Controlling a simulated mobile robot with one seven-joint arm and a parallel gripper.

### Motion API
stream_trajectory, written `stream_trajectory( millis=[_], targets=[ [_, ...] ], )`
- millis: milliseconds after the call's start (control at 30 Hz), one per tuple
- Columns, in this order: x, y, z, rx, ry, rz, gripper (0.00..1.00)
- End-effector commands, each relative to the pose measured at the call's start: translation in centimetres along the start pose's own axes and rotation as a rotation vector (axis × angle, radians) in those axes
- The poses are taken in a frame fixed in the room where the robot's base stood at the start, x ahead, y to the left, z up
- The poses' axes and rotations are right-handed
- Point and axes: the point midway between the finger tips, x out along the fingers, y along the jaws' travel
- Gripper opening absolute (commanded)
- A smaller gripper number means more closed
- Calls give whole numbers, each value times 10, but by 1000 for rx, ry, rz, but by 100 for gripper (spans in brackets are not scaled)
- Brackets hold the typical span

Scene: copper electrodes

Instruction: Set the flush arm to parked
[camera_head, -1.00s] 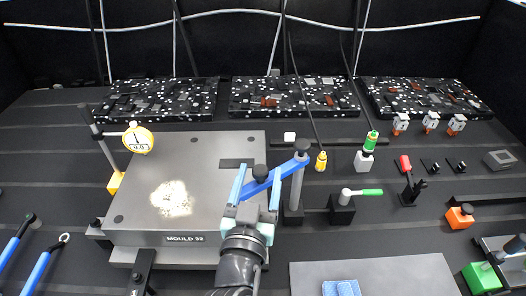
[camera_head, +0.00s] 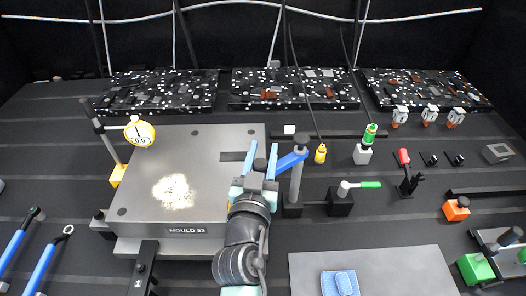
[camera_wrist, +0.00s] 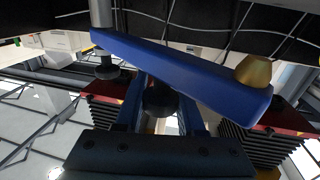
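The blue flush arm (camera_head: 292,160) reaches left from a grey post (camera_head: 297,180) beside the mould. Its left part is hidden behind my gripper (camera_head: 261,152) in the head view. In the wrist view the blue arm (camera_wrist: 185,65) crosses the picture, with a brass nozzle (camera_wrist: 255,72) near one end and the post (camera_wrist: 101,14) at the other. A dark round knob (camera_wrist: 159,97) on the arm sits between my two blue fingers, which look closed on its sides. The contact itself is partly hidden. The arm lies over the mould's right edge.
The grey mould block (camera_head: 150,205) has a pale patch on top. A dial gauge (camera_head: 139,132) stands at its left. A green-handled valve (camera_head: 362,184) and small fixtures stand right of the post. A grey plate (camera_head: 400,268) lies in front right.

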Motion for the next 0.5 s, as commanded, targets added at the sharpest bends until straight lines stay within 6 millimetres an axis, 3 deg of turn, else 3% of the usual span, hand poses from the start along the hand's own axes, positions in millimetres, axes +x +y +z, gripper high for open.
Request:
stream_trajectory(
  millis=[33,100,133,500],
  targets=[
    [0,0,0,0,0,0,14],
    [0,0,0,0,0,0,1],
    [0,0,0,0,0,0,0],
    [0,0,0,0,-1,0,0]
  ],
)
